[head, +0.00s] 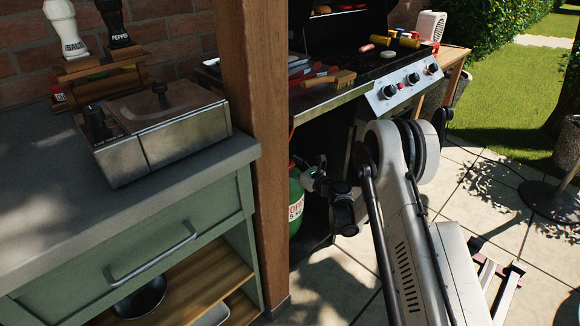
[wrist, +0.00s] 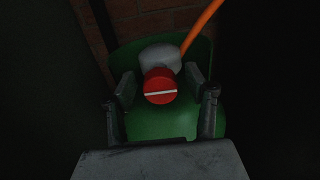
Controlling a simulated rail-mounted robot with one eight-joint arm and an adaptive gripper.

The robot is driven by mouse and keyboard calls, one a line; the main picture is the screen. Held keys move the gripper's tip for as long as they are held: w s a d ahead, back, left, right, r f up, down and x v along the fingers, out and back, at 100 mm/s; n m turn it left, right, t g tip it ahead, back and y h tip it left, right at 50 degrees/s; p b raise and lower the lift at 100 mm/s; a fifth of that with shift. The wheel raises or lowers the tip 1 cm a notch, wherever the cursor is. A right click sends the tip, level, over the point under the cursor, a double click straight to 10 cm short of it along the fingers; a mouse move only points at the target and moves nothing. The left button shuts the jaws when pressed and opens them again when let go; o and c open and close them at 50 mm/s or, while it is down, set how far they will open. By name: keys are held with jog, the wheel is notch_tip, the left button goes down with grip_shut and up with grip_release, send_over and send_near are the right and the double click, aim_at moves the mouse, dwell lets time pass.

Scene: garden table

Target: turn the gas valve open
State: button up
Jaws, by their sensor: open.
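The gas valve has a round red knob (wrist: 159,86) with a white line across it, lying nearly level in the wrist view. The knob sits in front of a grey valve body (wrist: 160,56) on top of the green gas bottle (wrist: 160,126). My gripper (wrist: 166,90) is open, with one finger on each side of the knob and visible gaps between. I cannot tell how far the fingertips are from the knob in depth. In the head view the gas bottle (head: 296,199) shows partly beside the wooden post, and my gripper hides the knob there.
An orange hose (wrist: 200,27) runs up from the valve. A wooden post (head: 257,130) stands left of the bottle. The grill (head: 345,95) is above my gripper. A green cabinet (head: 130,262) is at the left.

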jog(key=c, duration=1.2)
jog(key=shift+o, duration=0.2)
jog(key=shift+n, duration=0.4)
jog(key=n, duration=0.3)
jog(key=shift+s, duration=0.1)
jog(key=n, duration=0.4)
jog(key=shift+a, duration=0.1)
jog(key=n, duration=0.5)
jog(key=shift+s+f, duration=0.1)
jog(key=n, duration=0.4)
jog(key=shift+f, duration=0.1)
jog(key=shift+n, duration=0.3)
